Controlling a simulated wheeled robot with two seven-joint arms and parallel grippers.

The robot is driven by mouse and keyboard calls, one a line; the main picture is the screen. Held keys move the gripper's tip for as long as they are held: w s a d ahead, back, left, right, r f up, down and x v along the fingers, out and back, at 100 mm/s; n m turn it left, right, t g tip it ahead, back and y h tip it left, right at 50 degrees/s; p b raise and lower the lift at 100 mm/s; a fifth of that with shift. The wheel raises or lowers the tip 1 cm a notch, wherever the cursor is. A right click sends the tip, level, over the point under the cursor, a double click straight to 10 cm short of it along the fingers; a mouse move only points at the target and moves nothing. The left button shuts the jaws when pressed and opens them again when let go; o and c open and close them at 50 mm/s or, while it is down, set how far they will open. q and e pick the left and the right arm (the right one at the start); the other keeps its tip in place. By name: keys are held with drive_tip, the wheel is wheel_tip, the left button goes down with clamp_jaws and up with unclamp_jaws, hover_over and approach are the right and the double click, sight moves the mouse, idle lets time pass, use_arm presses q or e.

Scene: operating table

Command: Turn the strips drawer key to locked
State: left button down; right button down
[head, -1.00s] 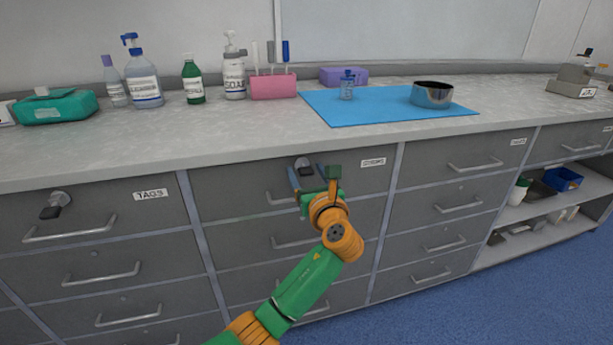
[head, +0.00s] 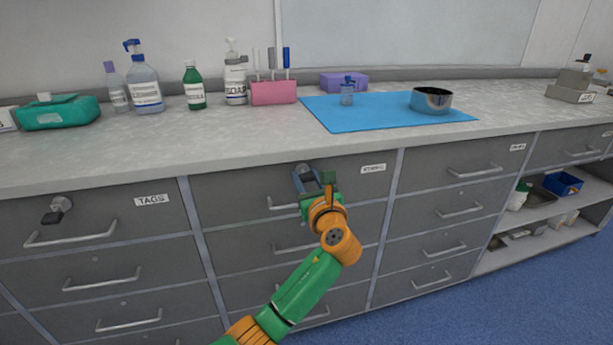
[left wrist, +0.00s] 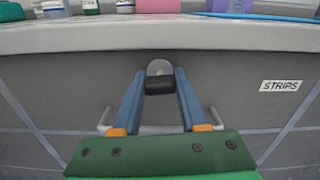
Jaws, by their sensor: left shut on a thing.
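The strips drawer (head: 350,192) is shut, with a white label that reads STRIPS in the left wrist view (left wrist: 281,86). Its lock is a round silver disc (left wrist: 159,67) near the drawer's top edge. A dark key head (left wrist: 159,85) sticks out from the lock, wider than tall in the left wrist view. My left gripper (left wrist: 159,88) is shut on the key head, one blue finger on each side. In the head view the left gripper (head: 307,178) is at the lock and hides most of the key. My right gripper is not in view.
The drawer's bar handle (head: 283,206) is just below the gripper. The counter edge (left wrist: 160,38) overhangs above the lock. The tags drawer (head: 100,220) on the left has its own dark key (head: 52,217). The counter holds bottles, a blue mat (head: 385,118) and a metal bowl (head: 431,100).

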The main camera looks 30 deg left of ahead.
use_arm(q)
drive_tip(key=n+p, duration=0.1)
drive_tip(key=n, duration=0.6)
drive_tip(key=shift+p, duration=0.35)
drive_tip(key=n, duration=0.3)
drive_tip(key=shift+f+n+b, duration=0.1)
drive_tip(key=shift+n+b, duration=0.2)
drive_tip(key=n+b, duration=0.1)
drive_tip(key=n, duration=0.2)
drive_tip(key=shift+n, duration=0.9)
drive_tip(key=shift+n+b, duration=0.5)
drive_tip(key=shift+n, duration=0.1)
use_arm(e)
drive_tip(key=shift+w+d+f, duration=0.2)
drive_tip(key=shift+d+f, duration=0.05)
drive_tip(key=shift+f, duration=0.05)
use_arm(q)
drive_tip(key=shift+n, duration=0.4)
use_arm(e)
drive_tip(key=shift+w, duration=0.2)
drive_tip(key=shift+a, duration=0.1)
